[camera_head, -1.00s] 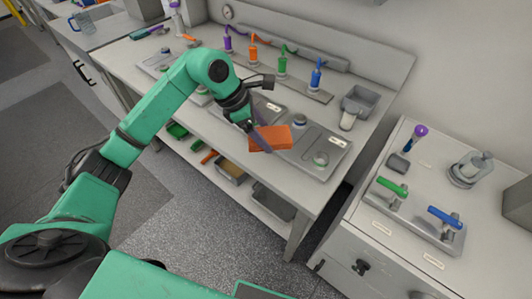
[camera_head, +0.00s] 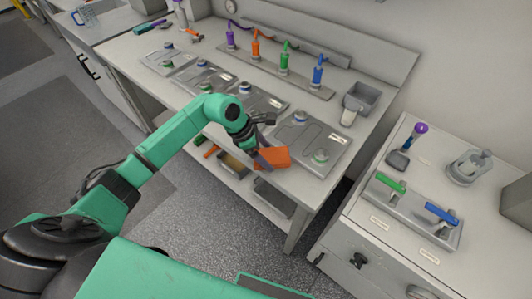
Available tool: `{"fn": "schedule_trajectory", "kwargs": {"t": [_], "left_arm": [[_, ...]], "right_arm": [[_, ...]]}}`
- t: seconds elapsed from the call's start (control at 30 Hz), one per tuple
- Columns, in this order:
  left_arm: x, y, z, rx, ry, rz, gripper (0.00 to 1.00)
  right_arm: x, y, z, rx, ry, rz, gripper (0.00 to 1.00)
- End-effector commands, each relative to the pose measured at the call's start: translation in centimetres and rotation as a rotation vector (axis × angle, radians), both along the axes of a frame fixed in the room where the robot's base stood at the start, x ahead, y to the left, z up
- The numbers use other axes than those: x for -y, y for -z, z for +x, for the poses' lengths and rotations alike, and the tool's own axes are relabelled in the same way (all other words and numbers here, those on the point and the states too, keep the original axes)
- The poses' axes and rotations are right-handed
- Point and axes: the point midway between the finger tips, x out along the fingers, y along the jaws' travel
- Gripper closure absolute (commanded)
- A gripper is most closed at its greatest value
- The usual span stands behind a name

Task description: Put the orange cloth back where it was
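The orange cloth (camera_head: 272,157) is a flat orange piece at the front edge of the long workbench (camera_head: 330,105). My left gripper (camera_head: 262,152) is at the cloth's left side, with its fingers against it. It appears shut on the cloth, which sticks out to the right of the fingers. Whether the cloth touches the bench top cannot be told. My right gripper is not in view.
Several metal trays with small round parts lie on the bench, one tray (camera_head: 322,135) just right of the cloth. Coloured-handled tools stand behind them. A grey bin (camera_head: 361,97) is at the back right. A second cabinet (camera_head: 380,225) with green and blue handles stands right.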

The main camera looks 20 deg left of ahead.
Motion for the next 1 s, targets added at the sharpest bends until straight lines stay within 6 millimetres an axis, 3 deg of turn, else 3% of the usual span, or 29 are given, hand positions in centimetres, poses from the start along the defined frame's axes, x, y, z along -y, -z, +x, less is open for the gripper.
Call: {"fn": "schedule_trajectory", "kwargs": {"t": [0.23, 0.37, 0.4, 0.8, 1.0], "left_arm": [[0.0, -0.2, 0.0, 0.000, 0.000, 0.000, 0.00], [0.0, -1.4, 0.0, 0.000, -0.001, -0.002, 0.00], [-0.4, -1.4, 0.0, 0.003, -0.002, 0.001, 0.00], [-4.5, -10.3, -2.0, 0.003, -0.002, 0.002, 0.00], [-4.9, -11.5, -2.3, 0.000, 0.000, 0.000, 0.00]], "right_arm": [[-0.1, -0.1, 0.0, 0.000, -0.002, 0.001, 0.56], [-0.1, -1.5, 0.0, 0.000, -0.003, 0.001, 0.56], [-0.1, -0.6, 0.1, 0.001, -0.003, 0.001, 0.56], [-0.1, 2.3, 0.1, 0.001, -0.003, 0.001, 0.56], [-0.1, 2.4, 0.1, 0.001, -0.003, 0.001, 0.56]]}}
